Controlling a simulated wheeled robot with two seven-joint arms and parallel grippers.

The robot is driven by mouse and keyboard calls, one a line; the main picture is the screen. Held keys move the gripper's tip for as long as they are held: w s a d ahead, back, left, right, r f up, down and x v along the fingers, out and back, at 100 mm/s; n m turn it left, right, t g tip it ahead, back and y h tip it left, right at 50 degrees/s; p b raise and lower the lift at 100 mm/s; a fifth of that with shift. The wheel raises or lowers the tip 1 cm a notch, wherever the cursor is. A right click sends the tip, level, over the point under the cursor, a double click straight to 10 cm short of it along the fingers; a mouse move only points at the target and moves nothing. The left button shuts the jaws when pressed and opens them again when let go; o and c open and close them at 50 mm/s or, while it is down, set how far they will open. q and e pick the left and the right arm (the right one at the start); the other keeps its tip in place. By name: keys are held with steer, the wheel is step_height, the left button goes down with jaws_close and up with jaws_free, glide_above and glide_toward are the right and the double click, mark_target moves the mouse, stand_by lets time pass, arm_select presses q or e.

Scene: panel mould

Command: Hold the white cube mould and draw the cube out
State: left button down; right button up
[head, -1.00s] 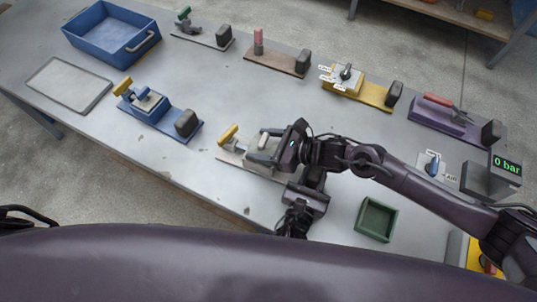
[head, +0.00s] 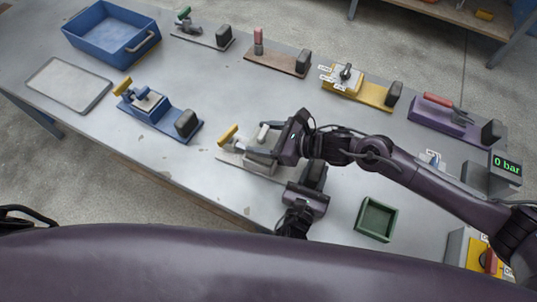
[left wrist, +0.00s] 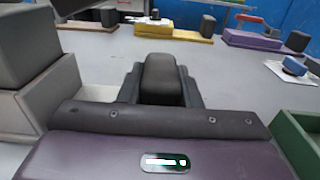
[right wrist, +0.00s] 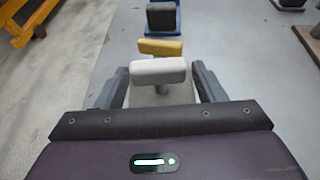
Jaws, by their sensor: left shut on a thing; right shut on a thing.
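The white cube mould (head: 232,160) stands on the table with a yellow clamp handle (head: 228,135) at its left end; the handle also shows in the right wrist view (right wrist: 160,47). My right gripper (head: 272,145) is shut on the white T-shaped handle (right wrist: 158,70), whose stem runs down between the fingers. My left gripper (head: 312,178) is shut on the dark block (left wrist: 160,80) at the mould's right end. Pale grey box shapes (left wrist: 52,92) show beside it in the left wrist view. How far the cube is out of the mould I cannot tell.
A blue clamp fixture (head: 160,108) and a grey tray (head: 68,84) lie to the left. A green tray (head: 376,219) stands to the right. Other fixtures and a blue bin (head: 110,35) line the back. A display (head: 507,164) reads 0 bar.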

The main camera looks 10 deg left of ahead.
mark_target(263, 132)
steer(key=shift+r, duration=1.2)
steer(key=shift+r, duration=0.15)
steer(key=shift+r, duration=1.45)
arm_select(q)
steer(key=c, duration=1)
jaws_free()
steer(key=shift+o, duration=0.2)
steer(key=v, duration=1.2)
